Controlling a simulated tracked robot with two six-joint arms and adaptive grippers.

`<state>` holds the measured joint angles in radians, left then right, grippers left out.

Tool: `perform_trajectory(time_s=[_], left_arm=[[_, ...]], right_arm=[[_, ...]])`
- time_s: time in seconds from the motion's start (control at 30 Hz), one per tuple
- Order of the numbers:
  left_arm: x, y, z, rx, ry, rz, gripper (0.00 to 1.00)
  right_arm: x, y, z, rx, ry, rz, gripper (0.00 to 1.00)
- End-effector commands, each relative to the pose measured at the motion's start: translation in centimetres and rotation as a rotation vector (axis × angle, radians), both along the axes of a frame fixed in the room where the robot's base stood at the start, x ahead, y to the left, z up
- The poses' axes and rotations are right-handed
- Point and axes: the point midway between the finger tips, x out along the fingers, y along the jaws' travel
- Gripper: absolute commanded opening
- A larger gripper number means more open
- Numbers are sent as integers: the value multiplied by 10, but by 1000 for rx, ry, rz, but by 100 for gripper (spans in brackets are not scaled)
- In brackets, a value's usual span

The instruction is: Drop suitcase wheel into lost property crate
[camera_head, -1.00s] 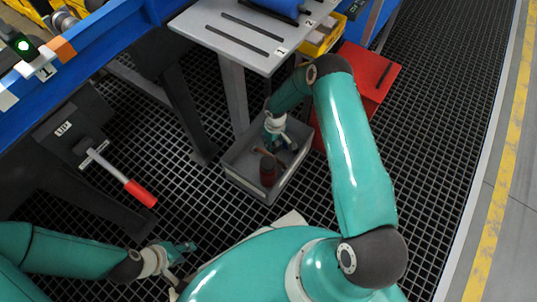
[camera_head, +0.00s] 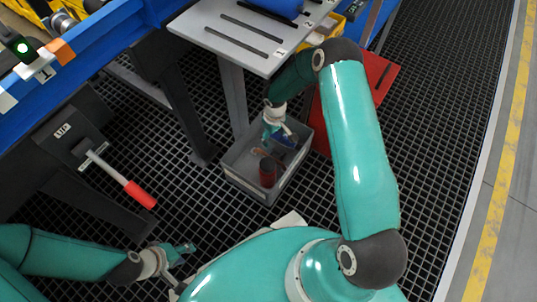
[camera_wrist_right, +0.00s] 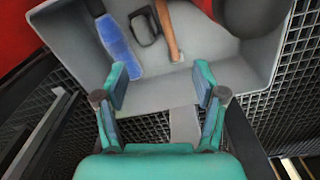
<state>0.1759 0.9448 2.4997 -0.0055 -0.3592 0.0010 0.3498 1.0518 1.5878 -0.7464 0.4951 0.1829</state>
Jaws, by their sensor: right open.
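The grey lost property crate (camera_head: 246,186) stands on the floor grid below the table. Its wall (camera_wrist_right: 75,62) also shows in the right wrist view. My right gripper (camera_head: 271,134) is over the crate's far part; in the wrist view its fingers (camera_wrist_right: 162,88) are apart with nothing between them. A small black piece (camera_wrist_right: 146,28) lies in the crate between a blue item and a brown handle; I cannot tell for sure whether it is the suitcase wheel. My left gripper (camera_head: 186,248) is low at the bottom left, and its opening is unclear.
The crate also holds a dark red cylinder (camera_head: 268,174) and a blue item (camera_wrist_right: 120,45). A grey table (camera_head: 220,38) is above and behind it. A red box (camera_head: 372,75) is at right. A red-handled lever (camera_head: 138,193) juts out at left.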

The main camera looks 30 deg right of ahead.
Motion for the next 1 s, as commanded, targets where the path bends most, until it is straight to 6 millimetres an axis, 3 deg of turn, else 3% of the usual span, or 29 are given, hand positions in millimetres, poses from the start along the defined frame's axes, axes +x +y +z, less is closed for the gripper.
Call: perform_trajectory(time_s=[0.1,0.33,1.0], left_arm=[[0,0,0,0,0,0,40],[0,0,0,0,0,0,40],[0,0,-1,0,0,0,40]], right_arm=[[1,0,26,-1,-2,0,70],[0,0,56,0,0,0,70],[-1,0,63,1,1,0,70]])
